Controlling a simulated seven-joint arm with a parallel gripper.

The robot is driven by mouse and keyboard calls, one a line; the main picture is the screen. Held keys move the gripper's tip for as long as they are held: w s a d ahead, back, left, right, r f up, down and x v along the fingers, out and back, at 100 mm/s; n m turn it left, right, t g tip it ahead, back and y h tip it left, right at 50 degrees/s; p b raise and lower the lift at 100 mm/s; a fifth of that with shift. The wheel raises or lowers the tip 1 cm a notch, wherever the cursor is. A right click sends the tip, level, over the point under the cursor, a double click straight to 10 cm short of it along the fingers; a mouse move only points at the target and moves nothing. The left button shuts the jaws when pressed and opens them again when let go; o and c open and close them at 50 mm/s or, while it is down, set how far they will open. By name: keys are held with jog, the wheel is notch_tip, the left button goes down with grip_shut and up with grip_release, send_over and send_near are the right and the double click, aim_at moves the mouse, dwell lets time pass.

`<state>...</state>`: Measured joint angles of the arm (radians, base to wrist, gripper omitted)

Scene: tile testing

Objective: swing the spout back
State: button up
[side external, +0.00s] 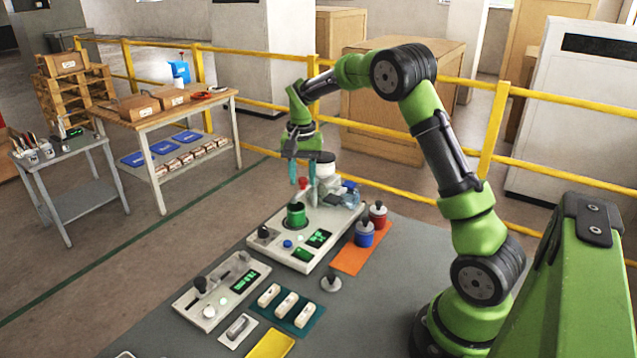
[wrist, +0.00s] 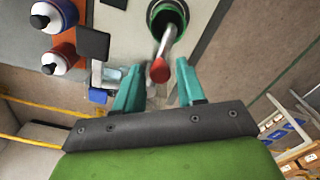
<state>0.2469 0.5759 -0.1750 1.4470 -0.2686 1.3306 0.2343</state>
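A grey metal tube with a red end, which looks like the spout, reaches over a green cup (side external: 296,214) on the white test unit (side external: 272,252). In the wrist view the tube (wrist: 168,44) crosses the cup's rim (wrist: 184,22) and its red end (wrist: 160,70) points toward my gripper. My gripper (side external: 302,182) points down above the unit, its two teal fingers apart. In the wrist view the gripper (wrist: 159,67) is open, with the red end between the fingertips in the picture. I cannot tell whether a finger touches it.
A blue jar (side external: 364,234) and a red jar (side external: 378,214) stand on an orange mat (side external: 350,262) right of the unit. A white-topped fixture (side external: 326,166) rises close behind the gripper. A second panel (side external: 190,300) and several white tiles (side external: 287,304) lie nearer the camera.

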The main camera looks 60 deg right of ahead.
jog(key=c, duration=0.6)
